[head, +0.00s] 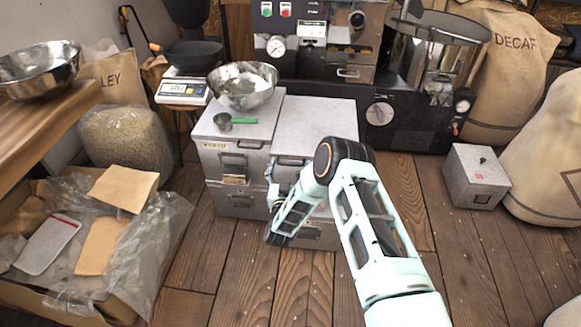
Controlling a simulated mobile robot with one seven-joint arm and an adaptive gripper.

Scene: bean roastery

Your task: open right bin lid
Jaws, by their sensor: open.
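The right bin is a grey metal box with a flat lid (318,118), which lies shut on top. A dark handle (290,161) shows at its upper front left, and my arm covers much of the rest of its front. My gripper (273,198) is low at the bin's front left side, below the handle. It is small and partly hidden by my own wrist, so its fingers are hard to make out. It appears open, with nothing seen in it. I cannot tell whether it touches the bin.
A roaster (405,130) stands behind. A lined carton (60,310) is at left, a grey box (476,178) at right. The front floor is clear.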

